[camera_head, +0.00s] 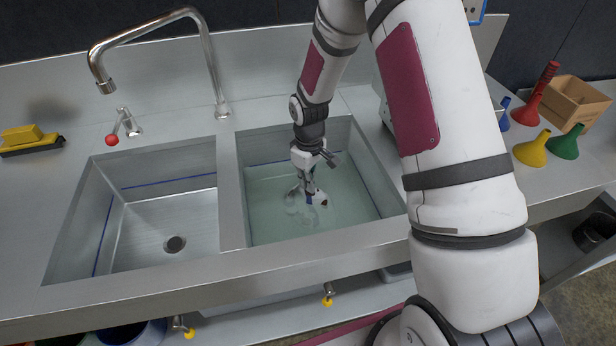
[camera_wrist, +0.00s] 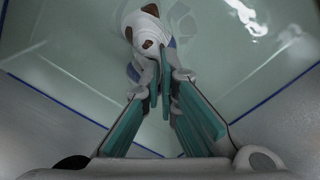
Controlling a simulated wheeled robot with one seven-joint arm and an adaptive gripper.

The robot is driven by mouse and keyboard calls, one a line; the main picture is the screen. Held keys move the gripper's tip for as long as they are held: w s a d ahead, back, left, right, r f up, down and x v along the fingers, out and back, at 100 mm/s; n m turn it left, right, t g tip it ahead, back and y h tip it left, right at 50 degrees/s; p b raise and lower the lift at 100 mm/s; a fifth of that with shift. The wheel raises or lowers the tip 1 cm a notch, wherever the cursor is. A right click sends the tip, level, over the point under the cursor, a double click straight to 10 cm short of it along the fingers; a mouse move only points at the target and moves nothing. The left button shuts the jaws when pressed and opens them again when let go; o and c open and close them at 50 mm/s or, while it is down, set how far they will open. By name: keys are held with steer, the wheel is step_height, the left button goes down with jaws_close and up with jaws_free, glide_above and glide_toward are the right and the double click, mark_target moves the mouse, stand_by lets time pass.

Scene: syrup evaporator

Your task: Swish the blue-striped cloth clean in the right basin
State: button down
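The right basin (camera_head: 370,175) is a steel sink filled with pale green water. My gripper (camera_head: 303,180) points down into it near its middle. The cloth (camera_head: 321,197) is white with brown stains and a bit of blue, bunched in the water at the fingertips. In the wrist view the cloth (camera_wrist: 147,28) hangs beyond my gripper (camera_wrist: 165,80), whose teal-padded fingers are shut on its near end. Brown blotches show on the cloth; most of its stripes are hidden in the folds.
The empty left basin (camera_head: 150,220) lies beyond the steel divider (camera_head: 231,195). A tall faucet (camera_head: 205,60) and red-knobbed tap (camera_head: 112,140) stand behind.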

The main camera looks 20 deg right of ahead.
stand_by(0.4)
steer(key=a+f+b, duration=0.2)
steer(key=a, duration=0.5)
steer(key=shift+d+p, duration=0.6)
steer(key=shift+d, duration=6.25)
steer(key=a+b, duration=0.1)
steer(key=a, duration=1.2)
steer(key=shift+w+a+r+b, duration=0.25)
steer(key=shift+w+b, duration=0.05)
steer(key=shift+b, duration=0.05)
steer(key=shift+r, duration=0.15)
